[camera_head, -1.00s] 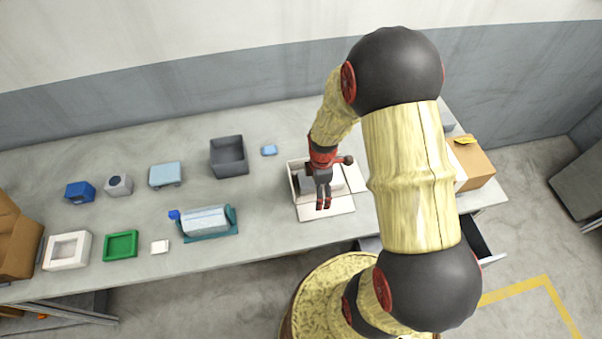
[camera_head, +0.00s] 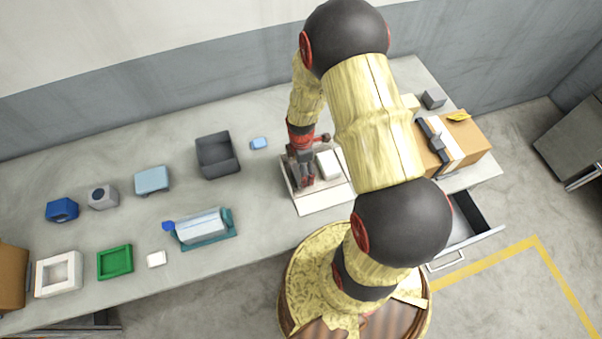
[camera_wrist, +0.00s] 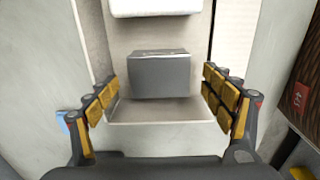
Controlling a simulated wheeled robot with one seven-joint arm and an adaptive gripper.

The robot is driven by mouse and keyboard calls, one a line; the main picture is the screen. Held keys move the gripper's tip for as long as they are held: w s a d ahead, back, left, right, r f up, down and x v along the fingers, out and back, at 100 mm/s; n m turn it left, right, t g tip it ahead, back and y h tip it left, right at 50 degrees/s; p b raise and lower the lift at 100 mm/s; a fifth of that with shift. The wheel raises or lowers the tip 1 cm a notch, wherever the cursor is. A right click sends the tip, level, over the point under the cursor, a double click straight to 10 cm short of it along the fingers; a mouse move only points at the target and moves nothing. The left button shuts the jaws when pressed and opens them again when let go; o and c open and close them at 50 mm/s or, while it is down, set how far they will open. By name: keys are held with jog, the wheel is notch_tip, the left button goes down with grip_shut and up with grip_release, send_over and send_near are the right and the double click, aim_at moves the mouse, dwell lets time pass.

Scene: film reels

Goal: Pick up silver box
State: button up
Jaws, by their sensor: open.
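A silver-grey box (camera_wrist: 160,76) sits in an open white tray (camera_wrist: 160,110) in the wrist view. My gripper (camera_wrist: 162,98) is open and empty, its yellow-padded fingers spread to the left and right of the box with gaps on both sides. In the head view my gripper (camera_head: 303,184) points down over the left part of the white tray (camera_head: 325,199), and it largely hides the box there. A white box (camera_head: 328,165) lies beside it in the tray; it also shows at the top of the wrist view (camera_wrist: 155,8).
A dark grey bin (camera_head: 217,155) and a small blue box (camera_head: 259,143) stand left of the tray. A cardboard box (camera_head: 470,140) and a grey cube (camera_head: 433,98) are at right. A drawer (camera_head: 468,225) stands open below the table. Several small items lie farther left.

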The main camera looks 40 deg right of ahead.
notch_tip(320, 180, down, 3)
jog(key=shift+w+r, duration=0.1)
jog(key=shift+r, duration=0.05)
jog(key=c, duration=1.3)
